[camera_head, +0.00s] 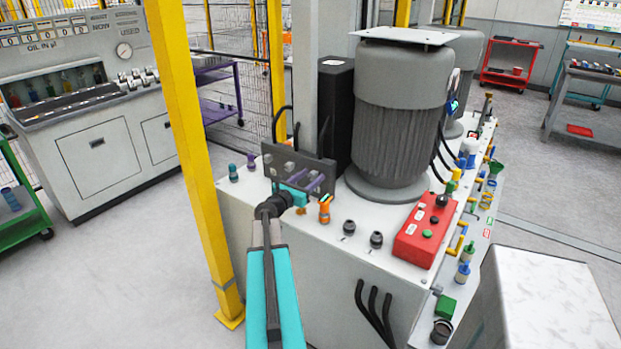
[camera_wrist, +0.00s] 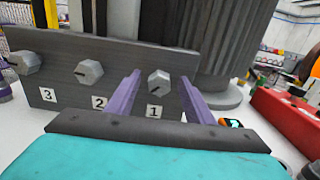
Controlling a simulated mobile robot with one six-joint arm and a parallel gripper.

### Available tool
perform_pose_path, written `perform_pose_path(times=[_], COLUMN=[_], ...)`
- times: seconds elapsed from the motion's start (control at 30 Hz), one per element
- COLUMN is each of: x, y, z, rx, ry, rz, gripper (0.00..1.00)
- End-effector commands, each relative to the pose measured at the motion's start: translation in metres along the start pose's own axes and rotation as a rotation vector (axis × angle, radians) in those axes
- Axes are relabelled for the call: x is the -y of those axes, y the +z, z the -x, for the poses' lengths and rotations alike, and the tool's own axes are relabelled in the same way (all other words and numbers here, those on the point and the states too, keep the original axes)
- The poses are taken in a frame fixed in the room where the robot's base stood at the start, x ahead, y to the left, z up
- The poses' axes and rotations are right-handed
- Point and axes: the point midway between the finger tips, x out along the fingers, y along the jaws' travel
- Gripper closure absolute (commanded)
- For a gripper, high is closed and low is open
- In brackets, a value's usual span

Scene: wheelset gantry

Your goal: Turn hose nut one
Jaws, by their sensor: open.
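Hose nut one (camera_wrist: 159,84) is a grey hex nut with a dark mark on its face, above the label 1 (camera_wrist: 154,112) on a dark plate (camera_wrist: 60,75). My gripper (camera_wrist: 156,88) is open, its two purple fingers reaching toward the plate with nut one between them in the wrist view. I cannot tell whether they touch it. Nut two (camera_wrist: 89,72) and nut three (camera_wrist: 26,63) sit to the left. In the head view my gripper (camera_head: 312,181) is at the plate (camera_head: 285,165), and hides part of its right side.
A big grey motor (camera_head: 400,110) and a black box (camera_head: 335,105) stand behind the plate. A red control box (camera_head: 427,230) and an orange fitting (camera_head: 324,208) are to the right. A yellow post (camera_head: 190,150) rises at the left.

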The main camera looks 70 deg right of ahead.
Motion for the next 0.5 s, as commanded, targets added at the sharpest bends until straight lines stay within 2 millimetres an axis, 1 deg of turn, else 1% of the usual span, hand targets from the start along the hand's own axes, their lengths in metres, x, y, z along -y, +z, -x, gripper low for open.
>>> perform_pose_path(times=[0.13,0.17,0.3,0.4,0.5], x=[0.0001,0.0001,0.0001,0.0001,0.0002], y=[-0.0001,0.0000,0.0000,0.0000,0.0000], z=[0.0002,0.0002,0.0002,0.0002,0.0003], rx=[0.000,0.000,0.000,0.000,0.000], ry=[0.000,0.000,0.000,0.000,-0.001], rz=[0.000,0.000,0.000,0.000,-0.001], gripper=[0.52,0.55,0.79,0.93,0.93])
